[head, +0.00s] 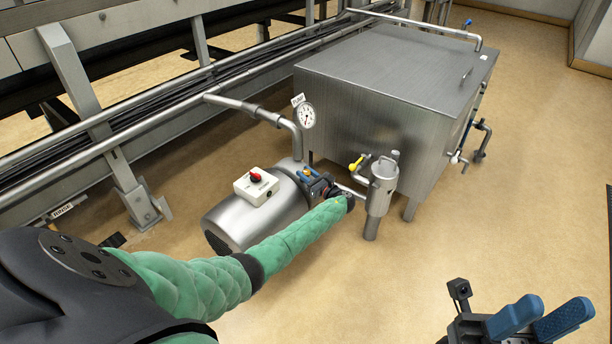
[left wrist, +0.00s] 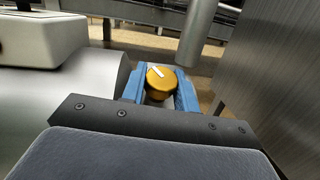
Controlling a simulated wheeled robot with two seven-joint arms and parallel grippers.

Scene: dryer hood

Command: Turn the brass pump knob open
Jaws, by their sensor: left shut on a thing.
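The brass pump knob (left wrist: 160,84) is round, with a white pointer mark that runs toward the upper left in the left wrist view. My left gripper (left wrist: 159,90) is shut on it, with one blue finger on each side.
A dial gauge (head: 306,116) stands on the pipe behind. A steel filter housing (head: 382,186), a yellow-handled valve (head: 356,163) and a large steel tank (head: 397,75) are close on the right. The floor in front is clear.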

